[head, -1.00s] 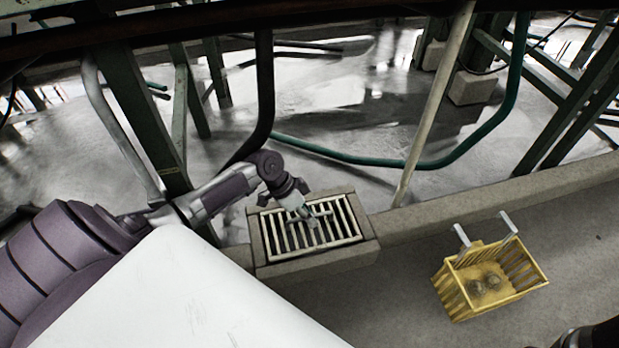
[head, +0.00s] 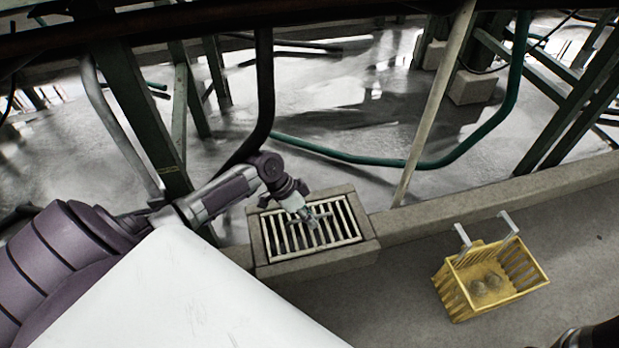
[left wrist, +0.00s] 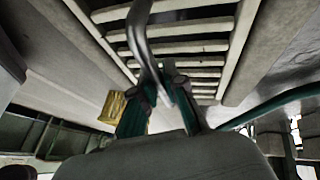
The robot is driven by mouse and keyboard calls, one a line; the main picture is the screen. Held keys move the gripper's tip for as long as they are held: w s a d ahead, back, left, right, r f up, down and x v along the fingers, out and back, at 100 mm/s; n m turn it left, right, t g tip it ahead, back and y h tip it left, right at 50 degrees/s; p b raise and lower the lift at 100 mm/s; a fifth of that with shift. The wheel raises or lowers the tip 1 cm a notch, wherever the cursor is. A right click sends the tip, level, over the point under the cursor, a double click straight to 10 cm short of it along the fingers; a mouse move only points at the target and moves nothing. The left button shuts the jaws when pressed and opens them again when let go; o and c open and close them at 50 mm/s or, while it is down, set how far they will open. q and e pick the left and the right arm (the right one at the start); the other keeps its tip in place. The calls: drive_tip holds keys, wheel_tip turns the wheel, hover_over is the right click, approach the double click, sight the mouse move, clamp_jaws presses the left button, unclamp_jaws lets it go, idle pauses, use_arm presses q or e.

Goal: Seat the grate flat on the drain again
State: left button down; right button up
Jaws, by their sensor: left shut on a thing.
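The pale slatted grate (head: 344,222) lies in the opening of the concrete drain surround (head: 318,263) in the head view. It looks roughly level with the rim; I cannot tell whether every edge is seated. The grate's slats also show at the top of the left wrist view (left wrist: 180,28). A curved metal handle (left wrist: 138,32) rises from the grate. My left gripper (head: 309,221) is over the grate's middle, its fingers shut on the handle in the left wrist view (left wrist: 163,95). The gripper hides part of the grate. My right gripper is not seen.
A yellow slatted basket (head: 505,292) with two metal hooks and a few roundish lumps is right of the drain. A concrete curb (head: 480,207) runs from the drain to the right. A pale slanted pole (head: 432,110) and a green hose (head: 385,162) stand behind.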

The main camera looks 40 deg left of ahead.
use_arm(q)
drive_tip(key=c, duration=1.2)
unclamp_jaws()
drive_tip(key=shift+o, duration=0.2)
drive_tip(key=shift+s+f, duration=0.1)
wheel_tip(320, 180, up, 10)
drive_tip(key=shift+r, duration=0.15)
